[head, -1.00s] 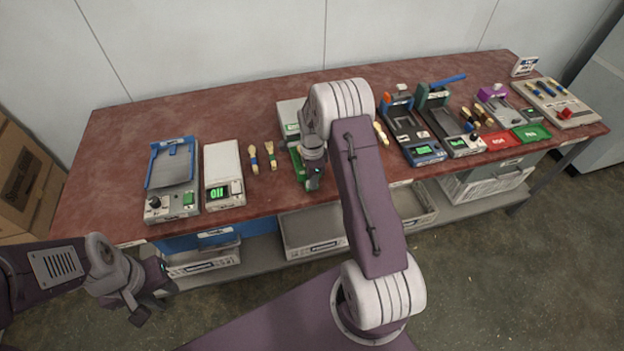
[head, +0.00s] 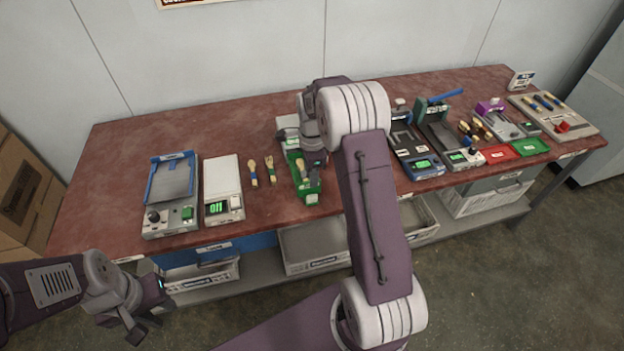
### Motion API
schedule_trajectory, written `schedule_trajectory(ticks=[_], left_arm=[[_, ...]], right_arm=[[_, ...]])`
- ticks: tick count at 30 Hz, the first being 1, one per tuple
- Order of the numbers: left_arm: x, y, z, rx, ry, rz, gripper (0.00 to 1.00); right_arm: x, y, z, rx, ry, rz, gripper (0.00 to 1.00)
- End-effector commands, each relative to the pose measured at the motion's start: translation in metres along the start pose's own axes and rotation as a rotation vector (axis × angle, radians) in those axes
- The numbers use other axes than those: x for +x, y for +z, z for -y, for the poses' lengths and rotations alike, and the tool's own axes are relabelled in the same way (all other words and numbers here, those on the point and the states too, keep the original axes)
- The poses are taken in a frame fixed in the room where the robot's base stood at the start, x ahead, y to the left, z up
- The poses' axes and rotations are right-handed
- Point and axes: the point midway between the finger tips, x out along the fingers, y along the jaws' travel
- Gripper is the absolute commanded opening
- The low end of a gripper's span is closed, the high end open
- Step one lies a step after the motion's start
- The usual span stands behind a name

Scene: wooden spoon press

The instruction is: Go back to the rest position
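My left gripper (head: 122,326) hangs in front of the table at the lower left. Its two fingers look apart, with nothing between them. My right arm reaches across the middle of the table, and its dark gripper (head: 314,160) is over the green device (head: 307,190). The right fingertips are too small and dark to tell whether they are open. A wooden spoon piece (head: 301,170) shows on the green device, beside the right gripper. I cannot tell whether they touch.
The red-brown table (head: 120,150) holds a blue-framed tray device (head: 172,180), a white scale (head: 222,175) and two wooden pieces (head: 262,172) on the left. Dark press devices (head: 410,145), red (head: 501,153) and green (head: 530,147) trays and a tool board (head: 570,125) stand right.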

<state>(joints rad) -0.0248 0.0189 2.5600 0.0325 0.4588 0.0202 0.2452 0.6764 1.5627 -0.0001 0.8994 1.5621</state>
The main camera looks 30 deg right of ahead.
Motion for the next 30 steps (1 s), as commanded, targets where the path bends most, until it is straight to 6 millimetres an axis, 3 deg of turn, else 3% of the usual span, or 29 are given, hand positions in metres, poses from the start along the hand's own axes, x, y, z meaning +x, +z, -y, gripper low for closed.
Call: schedule_trajectory(ticks=[11, 15, 18, 22, 27, 30], left_arm=[[0.0, 0.0, 0.0, 0.0, 0.0, 0.0, 0.36], [0.0, 0.0, 0.0, 0.0, 0.0, 0.0, 0.36], [0.0, 0.0, 0.0, 0.0, 0.0, 0.0, 0.36], [0.0, 0.0, 0.0, 0.0, 0.0, 0.0, 0.36], [0.0, 0.0, 0.0, 0.0, 0.0, 0.0, 0.36], [0.0, 0.0, 0.0, 0.0, 0.0, 0.0, 0.36]], right_arm=[[-0.001, 0.004, 0.001, -0.009, -0.003, 0.0, 0.24], [-0.038, 0.029, 0.003, -0.067, -0.073, 0.002, 0.24], [-0.06, 0.054, -0.035, -0.158, -0.084, 0.008, 0.24], [-0.065, 0.073, -0.098, -0.493, -0.095, 0.006, 0.24], [-0.041, 0.072, -0.184, -1.141, -0.094, -0.013, 0.24], [-0.023, 0.065, -0.211, -1.454, -0.073, -0.018, 0.24]])
